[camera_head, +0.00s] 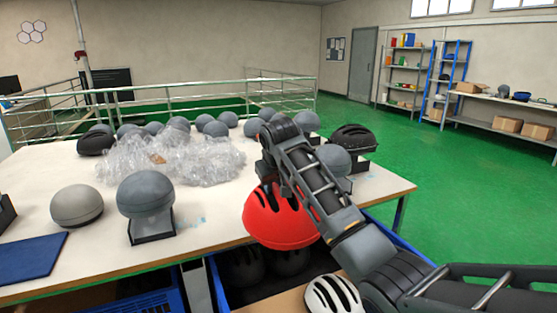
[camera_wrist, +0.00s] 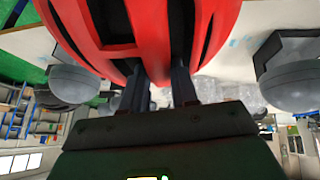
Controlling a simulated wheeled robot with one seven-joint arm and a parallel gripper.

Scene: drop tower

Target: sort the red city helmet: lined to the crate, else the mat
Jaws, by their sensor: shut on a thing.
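The red helmet (camera_head: 278,218) hangs from my gripper (camera_wrist: 158,82), in front of the table's front edge and above a blue crate (camera_head: 215,284). In the wrist view the red helmet (camera_wrist: 112,28) fills the top, with both fingers reaching into its vents. My gripper is shut on it. The helmet's outer shell faces the head camera; its inside is hidden, so I cannot tell whether it is lined. A dark blue mat (camera_head: 28,258) lies flat and bare on the table's left.
Dark helmets (camera_head: 245,268) sit in the crate, and a white helmet (camera_head: 333,296) is at its right. A grey headform (camera_head: 145,193) on a stand and a grey dome (camera_head: 76,204) stand between mat and helmet. Clear plastic wrap (camera_head: 170,158) covers the table's middle.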

